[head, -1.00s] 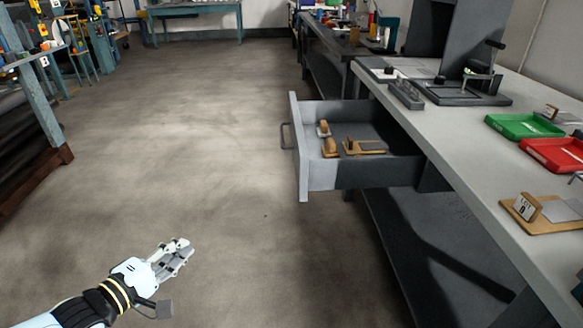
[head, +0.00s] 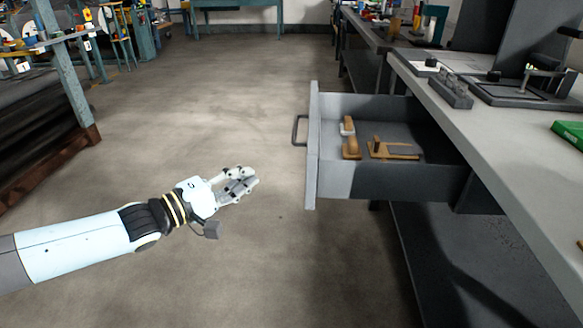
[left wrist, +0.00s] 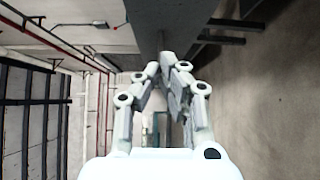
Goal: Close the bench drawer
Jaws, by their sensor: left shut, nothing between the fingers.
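The grey bench drawer (head: 312,150) stands pulled out to the left from under the bench top, in the middle of the head view. Its dark handle (head: 299,130) is on its left-facing front. Wooden tools (head: 390,150) lie inside it. My left gripper (head: 248,184) is shut and empty, to the left of the drawer front and apart from it, over bare floor. In the left wrist view the fingers (left wrist: 167,75) are together with nothing held. My right gripper is not in view.
The bench top (head: 470,130) on the right carries a dark fixture (head: 520,92), a grey block (head: 450,90) and a green tray (head: 570,133). A blue-legged table (head: 62,70) stands at the far left. The floor (head: 215,120) between is clear.

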